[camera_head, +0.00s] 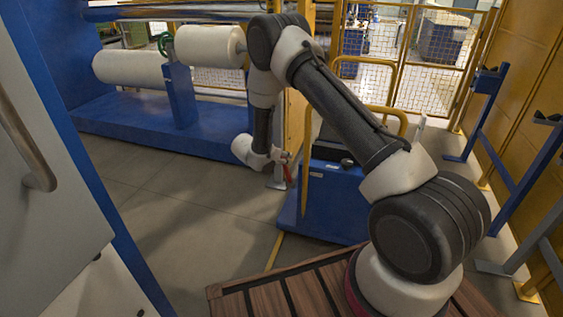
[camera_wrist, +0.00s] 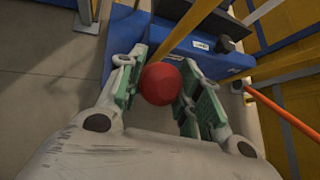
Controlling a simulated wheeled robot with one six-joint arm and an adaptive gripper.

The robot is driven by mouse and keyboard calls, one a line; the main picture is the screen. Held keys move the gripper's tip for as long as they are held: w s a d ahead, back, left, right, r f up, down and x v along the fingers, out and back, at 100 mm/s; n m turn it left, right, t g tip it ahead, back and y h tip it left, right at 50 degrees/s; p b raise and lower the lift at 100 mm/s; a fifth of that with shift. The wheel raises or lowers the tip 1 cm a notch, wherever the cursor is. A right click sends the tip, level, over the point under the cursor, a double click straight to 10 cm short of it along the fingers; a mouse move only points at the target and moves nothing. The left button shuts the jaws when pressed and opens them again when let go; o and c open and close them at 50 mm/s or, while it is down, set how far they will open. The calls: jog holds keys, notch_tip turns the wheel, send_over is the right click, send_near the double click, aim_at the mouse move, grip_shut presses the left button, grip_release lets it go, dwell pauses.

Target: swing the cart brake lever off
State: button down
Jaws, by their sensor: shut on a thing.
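The cart (camera_head: 333,200) is blue with yellow rails and stands in the middle of the head view, partly hidden behind my arm. Its blue body also shows in the wrist view (camera_wrist: 178,45). The brake lever shows as a red ball knob (camera_wrist: 162,84) between my fingers; a small red part of it (camera_head: 287,173) shows at the cart's left side in the head view. My gripper (camera_wrist: 160,88) is shut on the red knob, with a green-padded finger on each side.
A blue machine frame (camera_head: 215,130) with white film rolls (camera_head: 130,68) stands at the back left. A yellow mesh fence (camera_head: 425,70) stands behind the cart. Blue stands (camera_head: 478,110) line the right wall. Grey floor (camera_head: 180,210) is clear left of the cart.

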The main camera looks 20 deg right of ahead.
jog(key=shift+w+r, duration=0.15)
jog(key=c, duration=1)
grip_release()
jog(key=shift+o, duration=0.2)
jog(key=v, duration=1.2)
